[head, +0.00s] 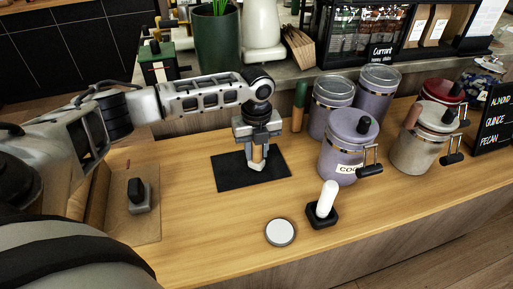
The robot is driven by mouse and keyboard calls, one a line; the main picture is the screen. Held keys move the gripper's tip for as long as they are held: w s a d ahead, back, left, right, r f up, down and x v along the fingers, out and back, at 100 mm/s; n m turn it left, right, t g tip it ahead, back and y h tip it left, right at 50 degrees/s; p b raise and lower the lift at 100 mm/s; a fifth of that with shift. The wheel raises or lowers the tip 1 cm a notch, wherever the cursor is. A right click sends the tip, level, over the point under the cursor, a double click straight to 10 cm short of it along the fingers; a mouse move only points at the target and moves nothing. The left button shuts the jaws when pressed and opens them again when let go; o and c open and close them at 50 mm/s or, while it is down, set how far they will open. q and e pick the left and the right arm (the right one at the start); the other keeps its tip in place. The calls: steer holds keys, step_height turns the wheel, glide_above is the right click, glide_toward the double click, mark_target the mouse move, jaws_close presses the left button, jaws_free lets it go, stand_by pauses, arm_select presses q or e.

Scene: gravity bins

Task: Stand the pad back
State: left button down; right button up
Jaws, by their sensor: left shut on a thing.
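My left gripper (257,157) points straight down over the dark mat (228,175). It is shut on a small upright thing with a tan, wood-coloured handle (257,153). The fingers hide most of this thing, and I cannot tell whether its lower end touches the mat. I cannot tell for certain which thing is the pad. My right gripper is not in view.
A white-handled piece in a black base (322,213) stands right of the disc. Lavender canisters (347,150) and a cream canister (422,150) stand at the right. A green-and-wood cylinder (298,112) stands behind the mat. A grey block with black knob (139,197) sits on a brown board (145,230) at left.

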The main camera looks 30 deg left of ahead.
arm_select(q)
steer(key=shift+f, duration=0.25)
steer(key=c, duration=1)
jaws_free()
steer(key=shift+c, duration=0.2)
step_height(320, 180, up, 16)
